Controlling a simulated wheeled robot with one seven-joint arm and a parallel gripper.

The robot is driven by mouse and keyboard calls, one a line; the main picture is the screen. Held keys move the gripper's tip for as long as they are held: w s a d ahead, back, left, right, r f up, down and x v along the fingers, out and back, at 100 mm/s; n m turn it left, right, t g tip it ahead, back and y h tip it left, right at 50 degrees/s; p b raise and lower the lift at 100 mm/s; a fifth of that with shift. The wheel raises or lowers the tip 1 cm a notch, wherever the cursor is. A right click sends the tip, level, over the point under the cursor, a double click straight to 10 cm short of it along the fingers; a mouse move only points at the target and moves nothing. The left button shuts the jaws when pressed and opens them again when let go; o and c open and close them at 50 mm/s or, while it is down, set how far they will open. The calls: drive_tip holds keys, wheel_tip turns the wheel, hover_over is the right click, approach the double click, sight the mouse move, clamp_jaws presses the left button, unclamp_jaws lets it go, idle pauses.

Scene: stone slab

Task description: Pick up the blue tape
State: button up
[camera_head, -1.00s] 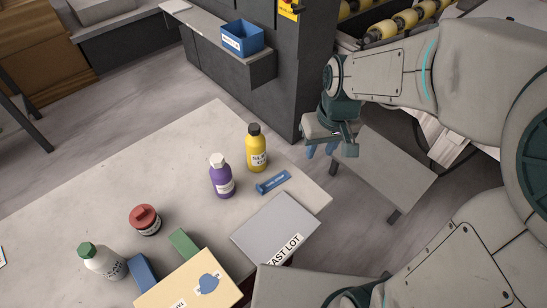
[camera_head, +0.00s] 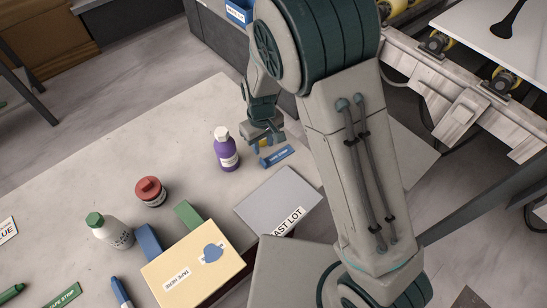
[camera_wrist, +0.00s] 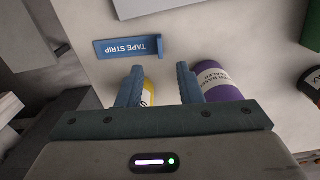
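A flat blue strip lettered "TAPE STRIP" (camera_head: 276,156) lies on the stone slab (camera_head: 110,160), just left of my forearm. In the wrist view, the blue strip (camera_wrist: 128,47) lies beyond my fingertips, mostly ahead of the left finger. My gripper (camera_head: 264,145) is above the slab close to the strip. In the wrist view my gripper (camera_wrist: 158,72) has its two blue fingers apart, with no object clasped. A yellow bottle (camera_wrist: 150,93) shows partly between and below the fingers; my gripper mostly hides it in the head view.
A purple bottle (camera_head: 225,150) stands left of my gripper. A grey box (camera_head: 278,197) lies in front of the strip. A red-lidded jar (camera_head: 150,191), a green-capped bottle (camera_head: 113,231) and a cream box (camera_head: 196,265) stand nearer. The slab's back left is clear.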

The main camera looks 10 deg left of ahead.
hover_over(263, 161)
drive_tip(key=f, duration=0.4)
drive_tip(key=shift+s+d+f, duration=0.2)
drive_tip(key=shift+s+f, duration=0.05)
drive_tip(key=shift+f, duration=0.1)
drive_tip(key=shift+w+a+f+p, duration=0.15)
drive_tip(key=shift+f+p, duration=0.2)
drive_tip(key=shift+f, duration=0.95)
drive_tip(key=shift+w+a+f+p, duration=0.1)
drive_tip(key=shift+f+p, duration=0.2)
drive_tip(key=shift+f, duration=0.95)
clamp_jaws()
